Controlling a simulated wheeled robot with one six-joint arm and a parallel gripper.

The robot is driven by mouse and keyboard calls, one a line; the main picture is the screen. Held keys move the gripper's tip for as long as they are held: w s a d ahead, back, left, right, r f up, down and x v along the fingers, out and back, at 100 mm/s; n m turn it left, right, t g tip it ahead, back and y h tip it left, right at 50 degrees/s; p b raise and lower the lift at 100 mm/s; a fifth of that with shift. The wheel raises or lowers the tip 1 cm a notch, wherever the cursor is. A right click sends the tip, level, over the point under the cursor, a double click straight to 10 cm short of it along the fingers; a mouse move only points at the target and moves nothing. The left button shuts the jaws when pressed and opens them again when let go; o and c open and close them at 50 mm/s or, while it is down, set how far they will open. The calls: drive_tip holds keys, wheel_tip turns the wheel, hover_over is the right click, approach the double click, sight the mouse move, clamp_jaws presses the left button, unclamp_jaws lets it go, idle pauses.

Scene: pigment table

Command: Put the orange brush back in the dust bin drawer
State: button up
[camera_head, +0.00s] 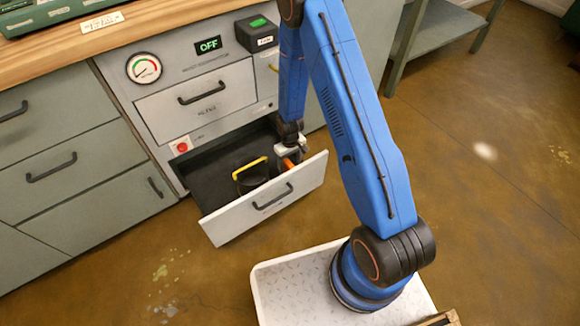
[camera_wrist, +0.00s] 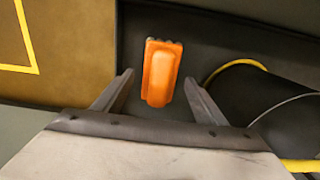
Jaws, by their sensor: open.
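The orange brush (camera_wrist: 161,72) shows in the wrist view between and just beyond my gripper's fingertips (camera_wrist: 157,82), over the dark floor of the open drawer (camera_head: 305,180). Gaps show on both sides of the brush, so my fingers are apart and clear of it. In the head view a bit of the orange brush (camera_head: 288,163) shows beside my gripper (camera_head: 291,153), within the drawer's walls. Most of the brush is hidden there. I cannot tell whether it rests flat on the drawer floor.
A black round bin with a yellow handle (camera_head: 248,168) stands in the drawer left of my gripper; it also shows at right in the wrist view (camera_wrist: 245,95). A closed drawer (camera_head: 200,103) is above. Free floor (camera_head: 180,260) lies in front.

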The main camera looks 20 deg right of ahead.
wheel_tip(320, 180, up, 11)
wheel_tip(320, 180, up, 15)
drive_tip(key=t, duration=0.1)
hover_over(290, 165)
drive_tip(key=s+d, duration=0.2)
drive_tip(key=s+d+r+m+t, duration=0.1)
drive_tip(key=s+r, duration=0.2)
drive_tip(key=r, duration=0.4)
drive_tip(key=s+d+r+m, duration=0.1)
drive_tip(key=s+r, duration=0.3)
drive_tip(key=r, duration=0.3)
drive_tip(key=s+d+r+t, duration=0.1)
drive_tip(key=s+r, duration=0.6)
drive_tip(key=s, duration=0.5)
drive_tip(key=s+d+r+m+t, duration=0.1)
drive_tip(key=s+d+r, duration=0.1)
drive_tip(key=s+r, duration=0.6)
drive_tip(key=shift+s+m+t, duration=0.3)
drive_tip(key=shift+s+t, duration=0.1)
drive_tip(key=shift+s, duration=1.8)
